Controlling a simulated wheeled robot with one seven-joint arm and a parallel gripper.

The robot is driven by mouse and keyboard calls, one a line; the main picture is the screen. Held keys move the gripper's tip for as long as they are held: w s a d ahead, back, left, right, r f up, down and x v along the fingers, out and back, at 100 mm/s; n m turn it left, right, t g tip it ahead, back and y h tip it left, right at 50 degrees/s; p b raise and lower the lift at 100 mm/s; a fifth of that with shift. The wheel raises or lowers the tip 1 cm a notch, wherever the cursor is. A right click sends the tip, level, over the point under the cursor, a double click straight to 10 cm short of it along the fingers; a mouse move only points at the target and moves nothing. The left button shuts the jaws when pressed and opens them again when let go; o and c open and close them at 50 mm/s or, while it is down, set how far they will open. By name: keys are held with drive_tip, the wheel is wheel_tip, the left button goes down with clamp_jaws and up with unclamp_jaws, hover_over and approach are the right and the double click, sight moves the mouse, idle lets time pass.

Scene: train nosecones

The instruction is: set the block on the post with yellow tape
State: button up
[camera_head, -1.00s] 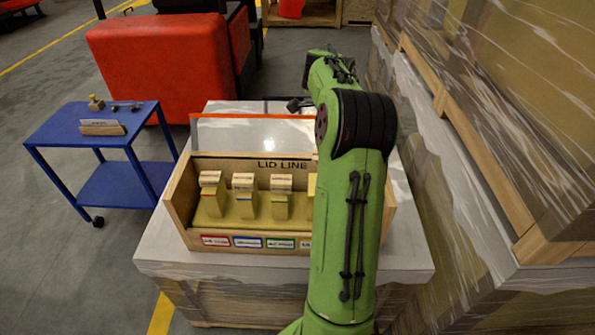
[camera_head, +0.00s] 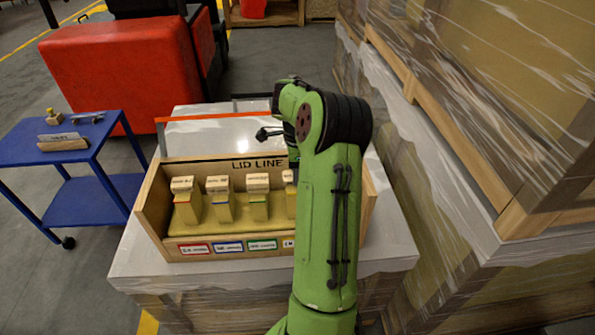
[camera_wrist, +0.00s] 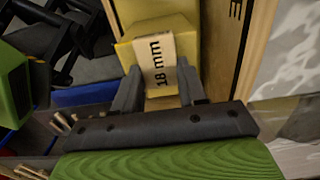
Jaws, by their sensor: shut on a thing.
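In the wrist view my gripper (camera_wrist: 160,84) has its fingers on either side of a pale wooden block (camera_wrist: 157,62) marked "18 mm". A yellowish surface (camera_wrist: 150,24) lies right behind the block; I cannot tell whether the block rests on a post. In the head view my gripper is hidden behind my green arm. The fourth post (camera_head: 291,204), behind the yellow-edged label (camera_head: 288,243), is mostly hidden by my arm, with a pale block top (camera_head: 288,176) at it. Its tape is not clear.
A blue trolley (camera_head: 85,150) stands left. Wrapped crates (camera_head: 480,130) stand close on the right.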

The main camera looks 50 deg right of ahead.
drive_tip(key=o, duration=1.1)
wheel_tip(320, 180, up, 12)
drive_tip(key=p, duration=0.3)
drive_tip(key=shift+r, duration=0.2)
